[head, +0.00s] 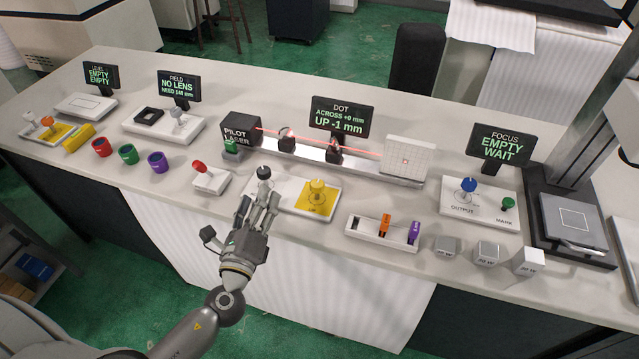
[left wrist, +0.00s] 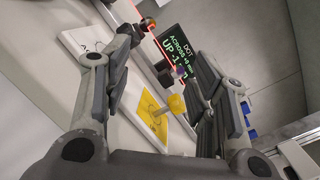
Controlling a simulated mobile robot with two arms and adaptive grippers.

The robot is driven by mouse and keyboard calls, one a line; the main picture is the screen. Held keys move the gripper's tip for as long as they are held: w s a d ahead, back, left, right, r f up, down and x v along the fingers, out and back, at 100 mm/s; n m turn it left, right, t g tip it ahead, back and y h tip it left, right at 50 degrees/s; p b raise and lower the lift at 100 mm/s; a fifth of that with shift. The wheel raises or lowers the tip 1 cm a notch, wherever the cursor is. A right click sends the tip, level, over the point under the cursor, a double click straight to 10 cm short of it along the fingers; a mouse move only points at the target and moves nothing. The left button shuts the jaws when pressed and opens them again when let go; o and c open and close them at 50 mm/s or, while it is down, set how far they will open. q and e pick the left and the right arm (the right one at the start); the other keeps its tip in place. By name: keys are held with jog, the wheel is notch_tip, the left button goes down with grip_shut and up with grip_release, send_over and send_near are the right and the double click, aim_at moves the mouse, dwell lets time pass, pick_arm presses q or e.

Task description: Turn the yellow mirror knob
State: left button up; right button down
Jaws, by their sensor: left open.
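The yellow mirror knob (head: 317,187) stands on a yellow plate (head: 328,208) at the right end of a white base. In the left wrist view the yellow knob (left wrist: 177,103) shows between my open fingers, nearer the right one. My left gripper (head: 264,192) is open and empty, to the left of the yellow knob and apart from it. A dark round knob (head: 264,172) shows just beyond its fingertips; the gripper partly hides the left part of the base. The DOT display (head: 341,118) reads ACROSS +0 mm, UP -1 mm. My right gripper is out of view.
The pilot laser (head: 240,132) sends a red beam along a rail to a white gridded target (head: 408,159). A white switch base (head: 210,180) with a red knob is at left. A white holder (head: 381,233) with orange and purple pieces stands at right, near the counter's front edge.

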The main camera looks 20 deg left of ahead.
aim_at(313, 189)
pick_arm(q)
jog(key=d+m+h, duration=0.2)
jog(key=m, duration=0.2)
jog(key=d+f+m+h, duration=0.1)
jog(key=d+m+h, duration=0.1)
jog(key=m, duration=0.2)
jog(key=d+f+m+h, duration=0.1)
jog(key=d+m+h, duration=0.1)
jog(key=m, duration=0.2)
jog(key=shift+w+d, duration=0.4)
jog(key=shift+d+f+m+g+h, duration=0.2)
jog(key=shift+m+g+h, duration=0.15)
jog(key=shift+m, duration=0.25)
jog(key=shift+w+d, duration=0.1)
jog(key=shift+w, duration=0.4)
jog(key=p+x, duration=0.1)
jog(key=x, duration=0.7)
jog(key=shift+w+p, duration=0.1)
jog(key=shift+p, duration=0.25)
jog(key=shift+x, duration=0.75)
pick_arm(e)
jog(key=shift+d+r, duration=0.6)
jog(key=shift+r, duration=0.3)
pick_arm(q)
jog(key=shift+f, duration=0.1)
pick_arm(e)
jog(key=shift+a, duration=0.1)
